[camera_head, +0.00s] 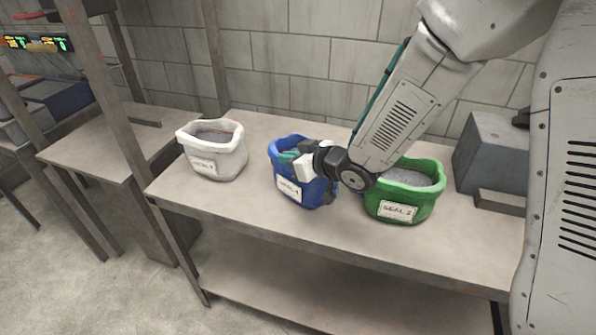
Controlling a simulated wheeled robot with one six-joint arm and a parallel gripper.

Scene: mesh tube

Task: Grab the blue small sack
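The blue small sack (282,160) stands upright on the table, between a white sack and a green sack. It has a pale label on its front and an open rolled rim. My gripper (298,163) is at the sack's upper right, over its rim and front, and covers part of it. A teal part shows at the rim beside my gripper. The fingers are small and partly hidden, so I cannot tell whether they are open or closed on the sack.
The white sack (215,160) stands to the left and the green sack (402,205) close on the right, partly behind my arm. A grey box (492,150) is at the right end. The table (240,205) is bare in front; a block wall stands behind.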

